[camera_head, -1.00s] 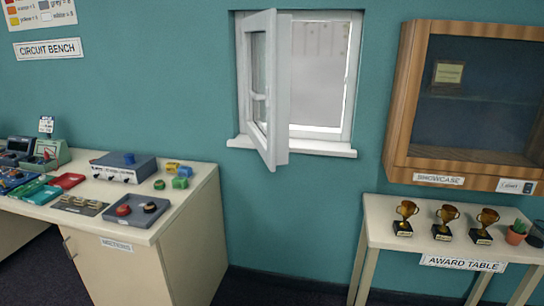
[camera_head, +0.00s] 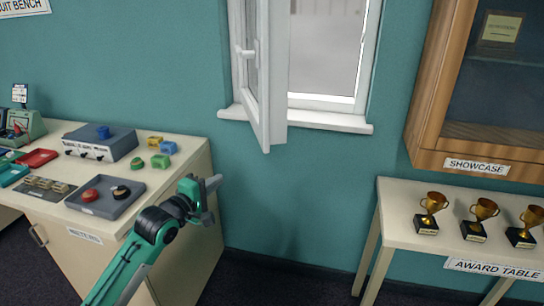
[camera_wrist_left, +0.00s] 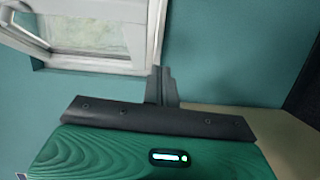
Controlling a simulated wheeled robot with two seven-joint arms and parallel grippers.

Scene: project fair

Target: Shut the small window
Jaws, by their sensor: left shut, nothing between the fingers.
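The small window's white sash (camera_head: 268,90) stands open, swung into the room from the left side of its frame (camera_head: 368,60). Its handle (camera_head: 245,52) shows on the sash's left-facing side. The window's top is cut off in the head view. My left gripper (camera_head: 212,186) is shut and empty, below and left of the sash, in front of the bench's right edge and apart from the window. In the left wrist view its closed fingers (camera_wrist_left: 162,86) point up toward the wall, with part of the white window (camera_wrist_left: 95,64) at upper left. My right gripper is not in view.
A bench (camera_head: 190,190) at left holds a grey box (camera_head: 100,143), colored blocks and a tray (camera_head: 105,200) with buttons. At right, a wooden showcase (camera_head: 430,110) hangs above the award table (camera_head: 400,213) with trophies (camera_head: 430,215). The wall below the window is clear.

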